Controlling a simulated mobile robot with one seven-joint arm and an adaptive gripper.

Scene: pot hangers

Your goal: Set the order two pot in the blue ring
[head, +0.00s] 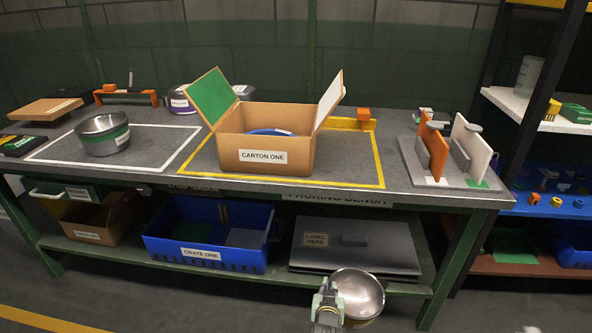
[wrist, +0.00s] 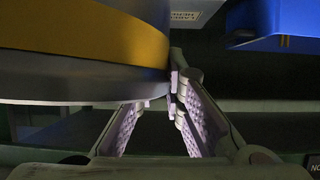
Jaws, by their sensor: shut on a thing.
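A shiny metal pot (head: 362,288) is held by my gripper (head: 331,290) in front of the bench, low at the bottom of the head view. In the wrist view the pot's grey underside and yellow-orange band (wrist: 95,35) fill the upper left. My gripper's fingers (wrist: 172,88) are shut on its edge there. No label on this pot is readable, so I cannot tell its order number. A blue round thing (head: 268,132) shows inside the open carton labelled CARTON ONE (head: 230,158); the carton wall hides most of it, and I cannot tell if it is the ring.
A green-banded pot (head: 103,141) stands inside a white outline at left. More pots (head: 180,99) stand behind the carton. A rack with orange and white panels (head: 435,150) stands at right.

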